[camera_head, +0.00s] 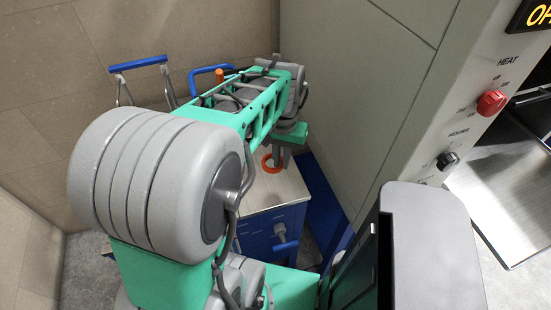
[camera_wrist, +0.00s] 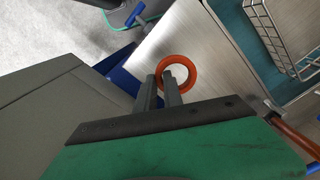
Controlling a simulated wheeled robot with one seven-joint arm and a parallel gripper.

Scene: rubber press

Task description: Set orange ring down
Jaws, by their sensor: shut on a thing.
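In the head view the orange ring (camera_head: 267,163) is partly hidden behind my gripper (camera_head: 279,161). In the wrist view my gripper (camera_wrist: 160,80) has its two fingers close together on the near edge of the ring. The ring's far side sticks out beyond the fingertips. I cannot tell whether the ring touches the top.
A large grey machine (camera_head: 355,90) with a red knob (camera_head: 491,103) stands close on the right of the cabinet. In the wrist view a wire basket (camera_wrist: 275,35) sits in a teal recess at upper right. The wooden top around the ring looks clear.

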